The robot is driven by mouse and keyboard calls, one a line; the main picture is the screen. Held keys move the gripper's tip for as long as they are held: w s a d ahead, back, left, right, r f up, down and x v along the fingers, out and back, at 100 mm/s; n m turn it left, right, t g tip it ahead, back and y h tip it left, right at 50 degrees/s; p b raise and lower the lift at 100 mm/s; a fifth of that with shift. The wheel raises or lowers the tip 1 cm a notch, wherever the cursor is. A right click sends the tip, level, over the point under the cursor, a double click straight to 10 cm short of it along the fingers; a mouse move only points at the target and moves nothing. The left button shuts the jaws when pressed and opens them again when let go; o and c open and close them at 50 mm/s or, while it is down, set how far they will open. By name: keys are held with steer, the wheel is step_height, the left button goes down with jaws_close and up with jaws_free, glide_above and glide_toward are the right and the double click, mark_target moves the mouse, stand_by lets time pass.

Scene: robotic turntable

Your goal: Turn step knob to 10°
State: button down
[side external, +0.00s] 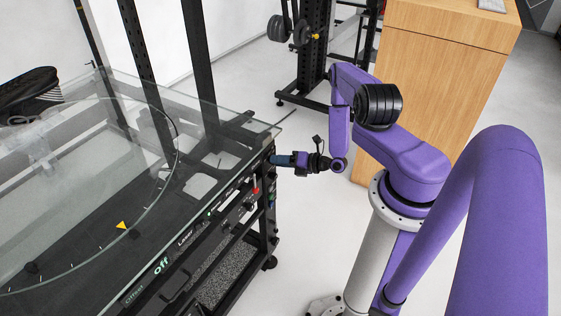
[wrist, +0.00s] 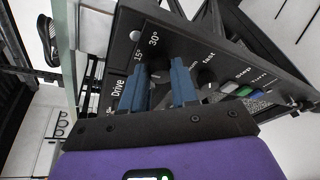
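My gripper (side external: 277,160) is at the right end of the turntable's black control panel (side external: 215,217), its blue fingers pointing at the panel. In the wrist view my gripper (wrist: 159,66) has its two blue fingers apart, with their tips at the panel near the "15°" and "30°" marks. A dark knob (wrist: 160,75) shows partly between the fingers; they hide much of it, and its pointer cannot be read. I cannot tell whether the fingers touch it.
Another dark knob (wrist: 206,76) sits by the "fast" label, just right of the fingers. Green and blue buttons (wrist: 243,91) lie further right. The glass turntable (side external: 75,190) with a yellow triangle marker (side external: 122,225) is left of the panel. A wooden cabinet (side external: 440,60) stands behind my arm.

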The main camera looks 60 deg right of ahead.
stand_by(0.3)
steer(key=n+h, duration=0.1)
steer(key=n, duration=0.1)
steer(key=n+h, duration=0.1)
steer(key=n, duration=0.1)
steer(key=n+h, duration=0.1)
steer(key=n, duration=0.1)
steer(key=shift+a+r+g, duration=0.1)
steer(key=shift+a+g, duration=0.2)
steer(key=shift+n, duration=0.4)
stand_by(0.4)
steer(key=c, duration=0.9)
jaws_free()
steer(key=shift+o, duration=0.2)
steer(key=v, duration=1.7)
steer(key=shift+s+a, duration=0.2)
steer(key=shift+a, duration=0.1)
